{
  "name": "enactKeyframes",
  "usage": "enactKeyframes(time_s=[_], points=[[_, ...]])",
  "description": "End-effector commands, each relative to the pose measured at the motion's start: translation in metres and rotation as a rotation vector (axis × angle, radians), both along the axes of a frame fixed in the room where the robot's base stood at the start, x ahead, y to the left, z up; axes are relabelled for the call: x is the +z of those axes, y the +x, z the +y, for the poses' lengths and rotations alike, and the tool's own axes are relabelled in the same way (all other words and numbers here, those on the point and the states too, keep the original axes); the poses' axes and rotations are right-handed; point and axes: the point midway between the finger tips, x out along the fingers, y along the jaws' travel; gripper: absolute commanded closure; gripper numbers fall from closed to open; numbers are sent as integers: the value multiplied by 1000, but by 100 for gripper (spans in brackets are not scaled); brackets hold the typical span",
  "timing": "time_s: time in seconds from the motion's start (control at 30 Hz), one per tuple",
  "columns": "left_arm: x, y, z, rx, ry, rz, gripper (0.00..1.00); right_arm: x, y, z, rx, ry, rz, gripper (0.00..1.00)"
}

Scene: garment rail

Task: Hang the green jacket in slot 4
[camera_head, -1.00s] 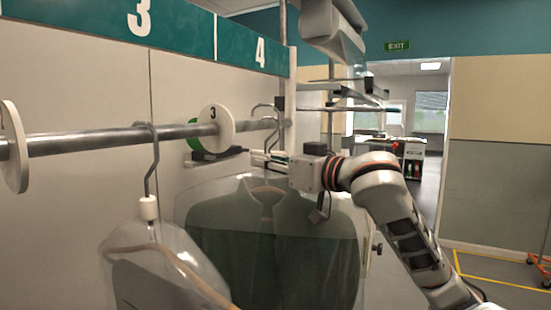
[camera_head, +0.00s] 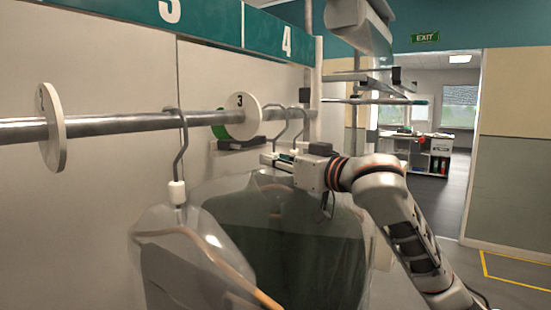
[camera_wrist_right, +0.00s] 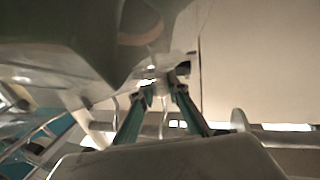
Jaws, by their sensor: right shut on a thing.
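The green jacket (camera_head: 310,240) hangs in a clear cover, below the rail and at an angle. My right gripper (camera_head: 274,160) is shut at the top of its hanger, just below the rail. In the right wrist view the two fingers (camera_wrist_right: 164,92) close in at the hanger neck beneath the dark garment (camera_wrist_right: 60,45). Two hanger hooks (camera_head: 279,122) show side by side at the rail between disc 3 (camera_head: 241,116) and the end post, under sign 4 (camera_head: 286,40). I cannot tell whether the jacket's hook rests on the rail. My left gripper is out of view.
The metal rail (camera_head: 110,125) runs along the wall, with another white disc (camera_head: 52,126) at left. A clear-covered garment on a brown hanger (camera_head: 180,255) hangs left of the jacket, close to it. The white end post (camera_head: 315,95) stands right of the hooks. Open floor lies right.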

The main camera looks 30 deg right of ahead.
Motion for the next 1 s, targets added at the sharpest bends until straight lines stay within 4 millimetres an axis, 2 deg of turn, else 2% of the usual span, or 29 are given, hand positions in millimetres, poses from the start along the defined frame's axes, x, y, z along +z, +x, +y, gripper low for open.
enactKeyframes(time_s=[0.33,0.37,0.4,0.43,0.77,0.87,1.0], points=[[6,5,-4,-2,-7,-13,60,2,-1,-1,-1,1,-6,100],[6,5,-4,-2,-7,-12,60,2,-1,-1,0,1,-6,77],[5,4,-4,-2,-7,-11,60,1,-1,0,0,1,-5,67],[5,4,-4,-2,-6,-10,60,1,-1,0,0,1,-5,65],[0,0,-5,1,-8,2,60,-2,-1,0,0,0,3,65],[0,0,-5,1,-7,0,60,-2,-8,-2,0,-2,1,65],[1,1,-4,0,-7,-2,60,-1,-29,-4,-1,-5,-1,65]])
